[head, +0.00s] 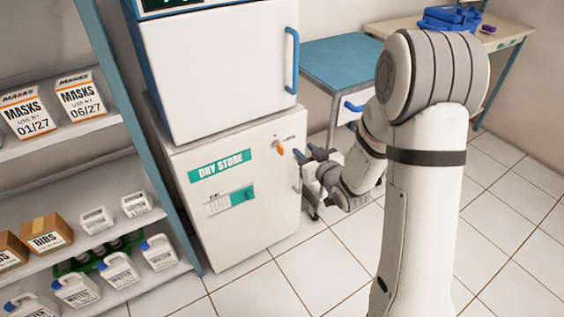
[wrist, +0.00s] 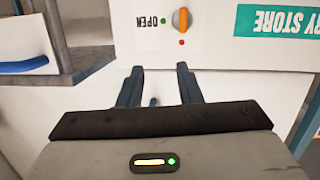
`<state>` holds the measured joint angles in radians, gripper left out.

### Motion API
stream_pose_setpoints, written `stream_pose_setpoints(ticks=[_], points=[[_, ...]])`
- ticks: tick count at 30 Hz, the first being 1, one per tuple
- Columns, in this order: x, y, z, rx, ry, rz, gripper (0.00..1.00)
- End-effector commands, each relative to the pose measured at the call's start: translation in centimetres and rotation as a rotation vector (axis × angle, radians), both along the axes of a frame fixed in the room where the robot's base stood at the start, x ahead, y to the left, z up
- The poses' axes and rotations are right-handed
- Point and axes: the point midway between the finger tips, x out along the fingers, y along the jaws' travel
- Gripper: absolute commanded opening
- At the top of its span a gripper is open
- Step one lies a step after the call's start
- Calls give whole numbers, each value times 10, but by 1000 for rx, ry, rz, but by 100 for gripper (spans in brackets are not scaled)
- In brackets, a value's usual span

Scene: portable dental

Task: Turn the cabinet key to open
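The cabinet key (head: 280,148) is a small orange knob-like key on the upper right of the white DRY STORE cabinet (head: 250,222). In the wrist view the key (wrist: 181,20) stands upright, in line with a red dot (wrist: 182,42) at its lower end. A green dot (wrist: 163,21) beside the word OPEN, upside down here, lies to its left. My gripper (head: 313,155) is right of the key in the head view. In the wrist view my gripper (wrist: 158,84) is open and empty, fingers apart, its tips short of the key and not touching it.
A white unit with a blue handle (head: 292,60) sits above the cabinet. A shelf rack (head: 108,119) with boxes and jugs stands at the left. A blue-topped table (head: 340,58) is behind my arm. The tiled floor in front is clear.

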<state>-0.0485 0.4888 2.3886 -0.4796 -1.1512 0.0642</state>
Motion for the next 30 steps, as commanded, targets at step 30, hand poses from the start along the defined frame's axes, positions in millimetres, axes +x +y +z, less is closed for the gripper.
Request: stream_pose_setpoints(ticks=[30], points=[[57,66,-43,145,-126,100,32]])
